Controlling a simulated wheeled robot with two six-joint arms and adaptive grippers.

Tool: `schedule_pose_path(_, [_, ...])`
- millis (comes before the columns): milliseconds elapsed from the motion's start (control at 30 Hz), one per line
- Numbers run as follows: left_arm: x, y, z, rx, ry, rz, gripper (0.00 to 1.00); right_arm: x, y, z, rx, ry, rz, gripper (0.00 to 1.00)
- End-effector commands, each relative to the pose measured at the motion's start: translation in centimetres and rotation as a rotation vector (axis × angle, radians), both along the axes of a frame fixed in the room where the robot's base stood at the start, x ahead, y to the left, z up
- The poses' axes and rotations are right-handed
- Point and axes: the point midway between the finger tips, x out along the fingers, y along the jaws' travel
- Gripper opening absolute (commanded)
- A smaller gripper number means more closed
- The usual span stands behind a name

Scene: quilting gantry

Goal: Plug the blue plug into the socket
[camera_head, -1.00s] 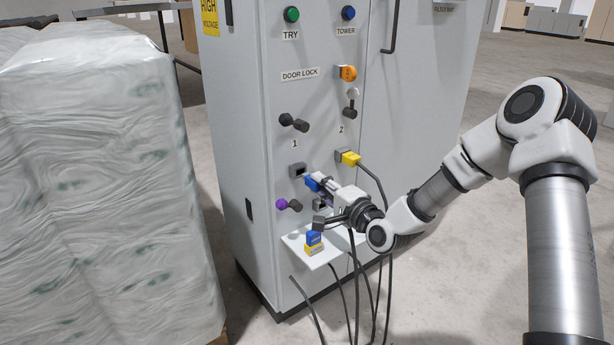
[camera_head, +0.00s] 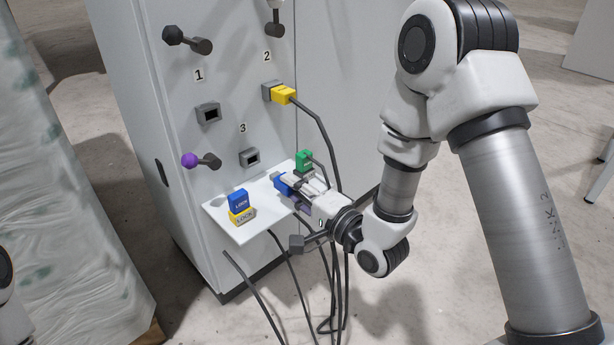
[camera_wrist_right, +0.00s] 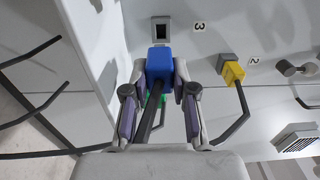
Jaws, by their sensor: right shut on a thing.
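My right gripper (camera_head: 296,191) is shut on the blue plug (camera_head: 282,184), its fingers on either side of the plug. The blue plug also shows in the wrist view (camera_wrist_right: 158,66), with its dark cable running back between the fingers. An empty grey socket by label 3 (camera_head: 250,158) is on the cabinet face; in the head view the plug is to its lower right, apart from it. In the wrist view this socket (camera_wrist_right: 161,29) appears just beyond the plug's front. Another empty socket (camera_head: 208,114) is below label 1. My left gripper is not in view.
A yellow plug (camera_head: 284,95) sits in the socket by label 2. A green plug (camera_head: 304,161) is just behind my gripper. A small shelf (camera_head: 225,222) holds blue and yellow lock blocks (camera_head: 240,206). A purple-knobbed lever (camera_head: 191,160) sticks out left. Cables hang below.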

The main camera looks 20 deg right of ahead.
Motion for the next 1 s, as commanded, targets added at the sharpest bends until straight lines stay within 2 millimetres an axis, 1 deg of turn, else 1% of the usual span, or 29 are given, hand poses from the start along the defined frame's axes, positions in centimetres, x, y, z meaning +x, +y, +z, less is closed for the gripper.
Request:
schedule_pose_path(167, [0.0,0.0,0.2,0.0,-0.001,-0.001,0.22,0.0,0.0,0.2,-0.001,0.0,-0.001,0.0])
schedule_pose_path(267, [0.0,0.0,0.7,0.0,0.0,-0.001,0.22,0.0,0.0,0.4,0.0,0.001,0.0,0.0])
schedule_pose_path(367, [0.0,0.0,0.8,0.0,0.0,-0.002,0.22,0.7,0.2,0.3,-0.003,-0.001,0.0,0.0])
schedule_pose_path(700, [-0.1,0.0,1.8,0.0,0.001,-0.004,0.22,4.2,1.5,0.3,-0.003,-0.001,0.0,0.0])
schedule_pose_path(800, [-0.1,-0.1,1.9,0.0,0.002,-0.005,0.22,5.0,1.8,0.3,-0.002,-0.001,0.0,0.0])
schedule_pose_path(1000, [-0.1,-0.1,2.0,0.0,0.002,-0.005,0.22,5.5,1.9,0.2,-0.001,-0.001,-0.001,0.0])
